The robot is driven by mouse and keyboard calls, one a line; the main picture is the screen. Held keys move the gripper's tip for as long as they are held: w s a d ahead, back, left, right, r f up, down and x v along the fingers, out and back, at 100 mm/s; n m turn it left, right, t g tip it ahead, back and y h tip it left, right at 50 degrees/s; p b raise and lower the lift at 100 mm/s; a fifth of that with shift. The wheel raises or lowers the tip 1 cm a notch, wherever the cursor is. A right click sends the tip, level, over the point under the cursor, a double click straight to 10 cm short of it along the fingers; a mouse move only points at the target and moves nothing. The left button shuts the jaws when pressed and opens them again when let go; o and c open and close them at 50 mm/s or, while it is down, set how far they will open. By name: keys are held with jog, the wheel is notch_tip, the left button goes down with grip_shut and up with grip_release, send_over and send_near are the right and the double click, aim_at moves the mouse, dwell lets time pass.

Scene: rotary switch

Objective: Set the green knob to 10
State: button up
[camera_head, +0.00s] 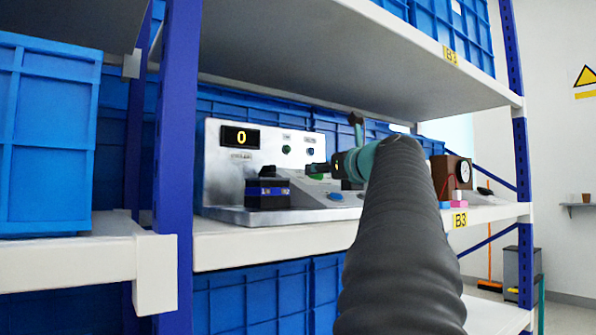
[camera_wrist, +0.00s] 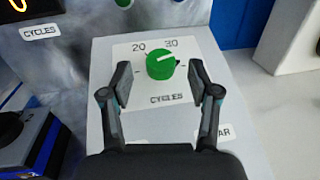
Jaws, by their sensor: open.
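The green knob (camera_wrist: 161,64) sits on a pale panel plate marked 20 and 30 above and CYCLES below. My gripper (camera_wrist: 159,72) is open, with one finger on each side of the knob and a gap on both sides. The fingers hide the side marks of the scale. In the head view my gripper (camera_head: 318,168) is at the sloped front of the console, and the knob is mostly hidden there. The console's display (camera_head: 240,137) reads 0.
The console (camera_head: 225,172) stands on a shelf (camera_head: 270,246) with another shelf (camera_head: 400,60) close above. A black and blue device (camera_head: 267,193) is left of my gripper. A brown gauge box (camera_head: 452,175) is to the right. Blue crates (camera_head: 45,140) and a blue post (camera_head: 177,150) are at left.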

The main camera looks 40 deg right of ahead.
jog(key=shift+x, duration=0.9)
jog(key=c, duration=1.2)
jog(key=shift+o, duration=0.2)
jog(key=shift+a, duration=0.1)
jog(key=o, duration=1.2)
jog(key=shift+c, duration=0.2)
